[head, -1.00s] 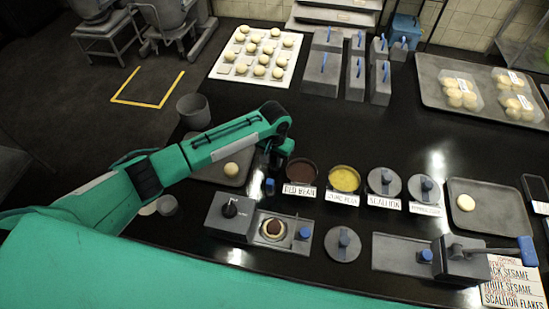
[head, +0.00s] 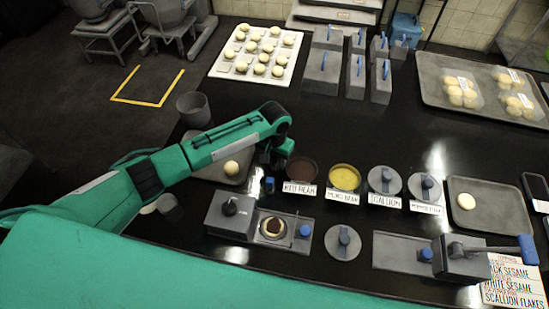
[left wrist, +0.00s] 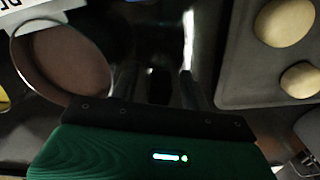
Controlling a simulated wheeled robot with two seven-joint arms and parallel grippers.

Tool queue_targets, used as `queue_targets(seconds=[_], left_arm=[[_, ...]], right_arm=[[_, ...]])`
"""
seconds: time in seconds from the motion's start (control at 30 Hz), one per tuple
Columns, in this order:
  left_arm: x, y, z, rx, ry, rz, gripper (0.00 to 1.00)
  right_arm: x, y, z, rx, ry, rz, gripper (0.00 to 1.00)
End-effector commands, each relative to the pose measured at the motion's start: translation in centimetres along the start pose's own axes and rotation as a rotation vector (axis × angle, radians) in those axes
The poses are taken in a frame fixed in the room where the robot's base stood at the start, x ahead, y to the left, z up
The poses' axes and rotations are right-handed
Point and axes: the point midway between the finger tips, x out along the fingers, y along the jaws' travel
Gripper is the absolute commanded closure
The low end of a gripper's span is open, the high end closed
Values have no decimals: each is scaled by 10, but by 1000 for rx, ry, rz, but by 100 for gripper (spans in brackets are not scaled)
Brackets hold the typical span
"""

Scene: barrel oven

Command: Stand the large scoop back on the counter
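I cannot clearly make out the large scoop in either view. A small blue-topped grey piece (head: 269,185) stands on the counter just below my left gripper; I cannot tell whether it is a scoop. My left gripper (head: 275,158) is low over the black counter, beside the red bean bowl (head: 301,169). In the left wrist view its fingers (left wrist: 158,85) are apart, with dark counter and a bright reflection between them and no held thing visible. The red bean bowl (left wrist: 62,62) is left of the fingers there. My right gripper is out of view.
A tray with dough (head: 207,178) lies left of the gripper; its edge also shows in the wrist view (left wrist: 224,92). A yellow bowl (head: 344,178) and lidded pots (head: 384,181) stand right. A press (head: 230,216) sits in front. A grey bin (head: 193,110) stands behind.

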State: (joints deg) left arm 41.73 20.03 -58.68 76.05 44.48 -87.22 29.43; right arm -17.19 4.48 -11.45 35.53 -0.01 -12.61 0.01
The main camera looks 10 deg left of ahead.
Motion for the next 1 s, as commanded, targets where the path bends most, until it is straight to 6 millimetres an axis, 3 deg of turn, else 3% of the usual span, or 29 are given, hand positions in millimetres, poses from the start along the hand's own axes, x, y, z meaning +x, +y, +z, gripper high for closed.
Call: queue_targets(seconds=[0.37, 0.57, 0.8, 1.0], left_arm=[[-7, 0, 0, 1, 1, 0, 54], [-42, 0, -1, 1, 5, 1, 54], [-97, 0, -1, 1, 4, 1, 54], [-128, 0, -1, 1, 3, 0, 54]], right_arm=[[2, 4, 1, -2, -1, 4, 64], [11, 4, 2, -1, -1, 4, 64], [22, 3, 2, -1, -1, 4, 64], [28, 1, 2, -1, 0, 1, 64]])
